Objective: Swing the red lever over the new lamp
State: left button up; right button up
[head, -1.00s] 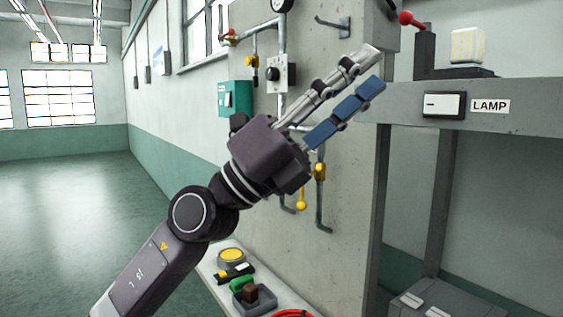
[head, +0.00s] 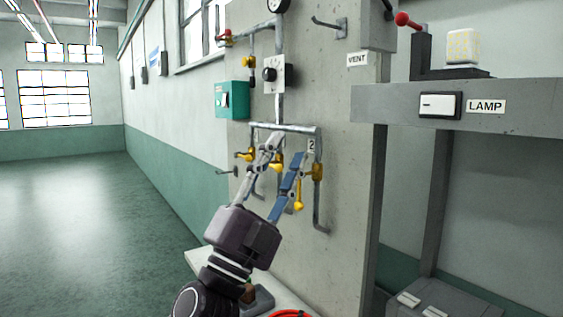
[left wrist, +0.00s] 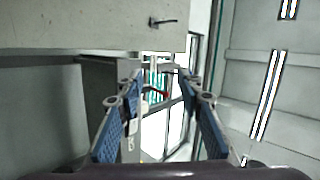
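The lamp (head: 463,46) is a pale, cream block on a dark base, right of the post. The knob is on the side away from the lamp, not over it. My left gripper (head: 289,143) is open, with nothing seen between its fingers. In the head view it points up in front of the pipes, well below and left of the lever. It also shows open in the left wrist view (left wrist: 162,80). My right gripper is not in view.
A concrete wall (head: 345,170) carries pipes, yellow valves and a teal box (head: 232,99). A grey beam (head: 520,117) bears the lamp base, a white switch (head: 440,105) and a LAMP label. A hook (head: 333,25) juts out left of the lever. Open floor lies at left.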

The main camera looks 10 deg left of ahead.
pick_arm(q)
jog(key=shift+w+a+f+n+y, duration=0.2)
jog(key=shift+f+n+y, duration=0.2)
jog(key=shift+n+y, duration=0.1)
